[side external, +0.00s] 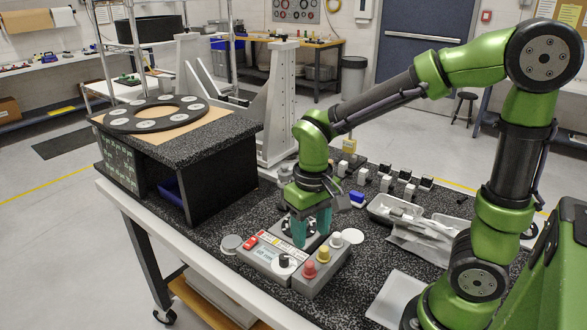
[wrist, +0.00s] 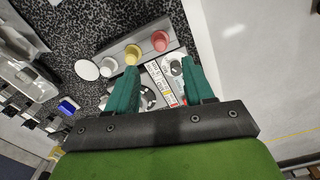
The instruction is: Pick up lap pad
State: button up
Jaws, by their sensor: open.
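My gripper (side external: 310,228) is open, with its teal fingers pointing down over the grey boxes near the table's front edge. A grey block (side external: 318,279) carries a red (side external: 309,269), a yellow (side external: 323,254) and a white (side external: 336,239) knob-topped round piece in a row. I cannot tell which piece is the lap pad; these are candidates. In the wrist view, the red (wrist: 160,41), yellow (wrist: 133,54) and white (wrist: 108,67) pieces lie beyond the fingertips of my gripper (wrist: 158,80). No piece is seen held. Part of a round object near the left finger is hidden.
A labelled grey box with a dark-and-white knob (side external: 283,261) adjoins the block. Clear trays (side external: 420,228) and small black-and-white blocks (side external: 387,183) stand to the right. A dark bench (side external: 215,140) rises at left.

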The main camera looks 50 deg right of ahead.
aim_at(310, 263)
notch_tip(310, 263, down, 8)
jog(key=shift+f, duration=0.15)
grip_shut()
dwell(0.5)
